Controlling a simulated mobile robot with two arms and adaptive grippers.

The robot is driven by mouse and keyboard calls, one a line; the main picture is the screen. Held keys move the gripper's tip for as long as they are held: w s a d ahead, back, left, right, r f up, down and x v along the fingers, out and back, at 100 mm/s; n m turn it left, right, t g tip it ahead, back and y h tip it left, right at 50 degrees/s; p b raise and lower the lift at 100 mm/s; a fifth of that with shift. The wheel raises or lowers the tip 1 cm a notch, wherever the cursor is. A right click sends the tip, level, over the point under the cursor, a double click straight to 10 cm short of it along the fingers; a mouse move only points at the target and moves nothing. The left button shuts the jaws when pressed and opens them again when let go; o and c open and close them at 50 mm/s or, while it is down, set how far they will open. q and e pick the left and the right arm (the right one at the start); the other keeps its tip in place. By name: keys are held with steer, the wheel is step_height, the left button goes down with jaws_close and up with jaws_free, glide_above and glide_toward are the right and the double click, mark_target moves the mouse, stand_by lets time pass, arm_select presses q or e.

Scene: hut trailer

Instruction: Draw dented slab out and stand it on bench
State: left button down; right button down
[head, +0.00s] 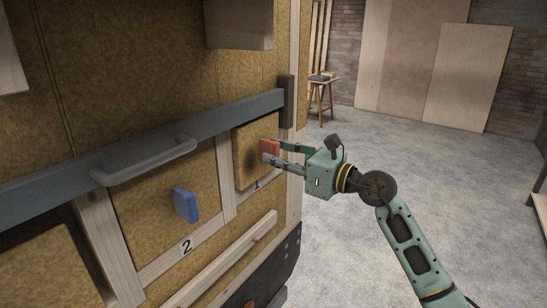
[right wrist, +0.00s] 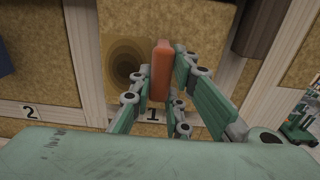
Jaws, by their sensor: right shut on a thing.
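The dented slab (head: 243,158) is a tan, fibrous panel in the bay marked 1. A round, dark dent (right wrist: 125,65) shows on its face in the right wrist view, left of its orange handle (right wrist: 161,70). The slab seems to stand slightly proud of its wooden frame. My right gripper (head: 268,152) is shut on the orange handle, its fingers on either side of it. My left gripper is out of view. A small wooden stool-like bench (head: 323,80) stands at the back, with flat items on top.
Bay 2 beside it holds a tan panel with a blue handle (head: 186,205). A dark rail (head: 230,117) with a grey grab bar (head: 145,160) runs above the bays. A wooden strip (head: 222,262) juts below. The concrete floor (head: 440,190) is mostly clear.

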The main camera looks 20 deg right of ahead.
steer(key=shift+b+v, duration=1)
steer(key=shift+v, duration=1.85)
steer(key=b+v, duration=0.3)
steer(key=v, duration=0.3)
steer(key=shift+b, duration=0.4)
